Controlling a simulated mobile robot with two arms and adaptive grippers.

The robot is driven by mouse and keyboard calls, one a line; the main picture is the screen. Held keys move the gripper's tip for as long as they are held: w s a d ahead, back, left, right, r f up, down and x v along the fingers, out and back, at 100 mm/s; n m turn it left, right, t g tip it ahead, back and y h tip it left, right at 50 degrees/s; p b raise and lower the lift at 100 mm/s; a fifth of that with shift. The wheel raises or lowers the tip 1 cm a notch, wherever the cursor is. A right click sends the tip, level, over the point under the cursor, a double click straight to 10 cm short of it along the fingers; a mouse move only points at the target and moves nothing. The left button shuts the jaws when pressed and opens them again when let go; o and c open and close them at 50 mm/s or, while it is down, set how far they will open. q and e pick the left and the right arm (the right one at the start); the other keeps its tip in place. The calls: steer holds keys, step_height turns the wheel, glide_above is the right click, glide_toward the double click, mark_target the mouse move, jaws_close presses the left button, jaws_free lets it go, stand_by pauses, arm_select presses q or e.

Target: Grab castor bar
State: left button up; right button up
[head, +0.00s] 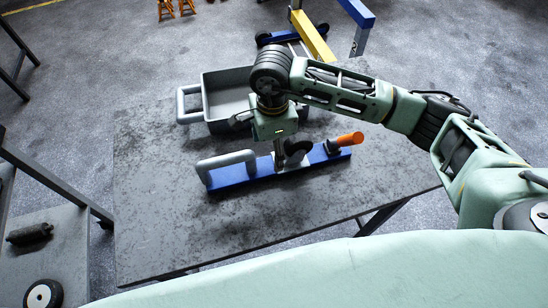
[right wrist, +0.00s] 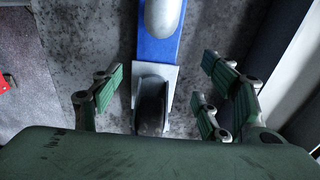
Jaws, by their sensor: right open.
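The castor bar (head: 232,179) is a blue bar lying across the table, with a grey loop handle at its left end, a black castor wheel near its middle and an orange grip at its right end. My right gripper (head: 278,150) is over the bar's middle, near the wheel, pointing down. In the right wrist view, its green-padded fingers (right wrist: 165,88) are spread wide, one side left and the other right of the bar (right wrist: 158,48), with nothing held. The wheel in its grey bracket is between them, partly hidden by the palm. My left gripper is out of view.
The dark table (head: 150,225) is bare in front of the bar. A grey handled tray (head: 188,104) stands just behind my right gripper. A blue and yellow frame (head: 313,38) is beyond the table. A lower trolley (head: 60,255) stands at left.

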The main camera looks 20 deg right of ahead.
steer(key=shift+s+f, duration=0.25)
steer(key=shift+f, duration=0.15)
step_height(320, 180, down, 4)
steer(key=shift+d+f+p, duration=0.1)
steer(key=shift+f+p, duration=0.15)
steer(key=shift+p, duration=0.8)
steer(key=shift+f, duration=0.3)
steer(key=shift+c, duration=0.6)
jaws_close()
steer(key=shift+w+r, duration=0.1)
steer(key=shift+r, duration=0.05)
